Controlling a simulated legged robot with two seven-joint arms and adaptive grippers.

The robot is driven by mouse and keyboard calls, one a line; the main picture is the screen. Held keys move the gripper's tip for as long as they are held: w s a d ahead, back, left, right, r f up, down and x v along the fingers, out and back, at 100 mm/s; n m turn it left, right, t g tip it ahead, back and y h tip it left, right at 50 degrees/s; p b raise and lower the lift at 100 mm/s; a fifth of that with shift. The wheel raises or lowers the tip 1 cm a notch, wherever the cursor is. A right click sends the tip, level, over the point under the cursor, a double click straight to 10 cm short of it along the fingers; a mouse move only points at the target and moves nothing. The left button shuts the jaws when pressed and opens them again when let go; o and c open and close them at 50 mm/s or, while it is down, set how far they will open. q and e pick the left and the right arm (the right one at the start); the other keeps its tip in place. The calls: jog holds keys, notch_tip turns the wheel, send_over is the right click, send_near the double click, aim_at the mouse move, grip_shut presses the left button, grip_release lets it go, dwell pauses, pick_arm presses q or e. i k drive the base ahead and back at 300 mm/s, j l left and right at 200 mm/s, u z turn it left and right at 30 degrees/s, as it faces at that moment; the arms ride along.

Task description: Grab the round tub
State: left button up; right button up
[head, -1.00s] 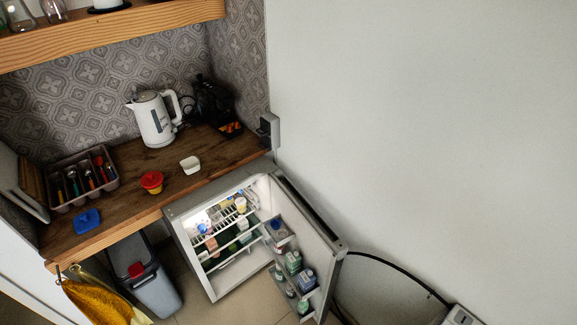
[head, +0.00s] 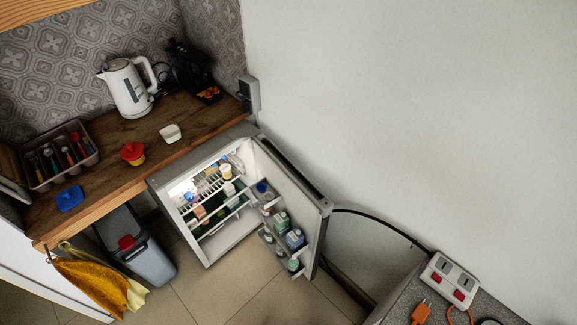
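A round tub (head: 133,153) with a red lid and a yellow lower part stands on the wooden counter (head: 112,178), near its front edge. A small white square-looking tub (head: 171,133) is to its right. A blue tub or lid (head: 70,198) lies to its left, close to the counter's front edge. Neither of my grippers shows in the head view.
A white kettle (head: 128,88) and a dark appliance (head: 188,68) stand behind. A cutlery tray (head: 58,157) is at left. Below, the small fridge (head: 206,160) has its door (head: 318,215) open. A grey bin (head: 143,255) stands beside it. A power strip (head: 450,279) is at lower right.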

aim_at(138, 161)
jog(key=u, duration=1.25)
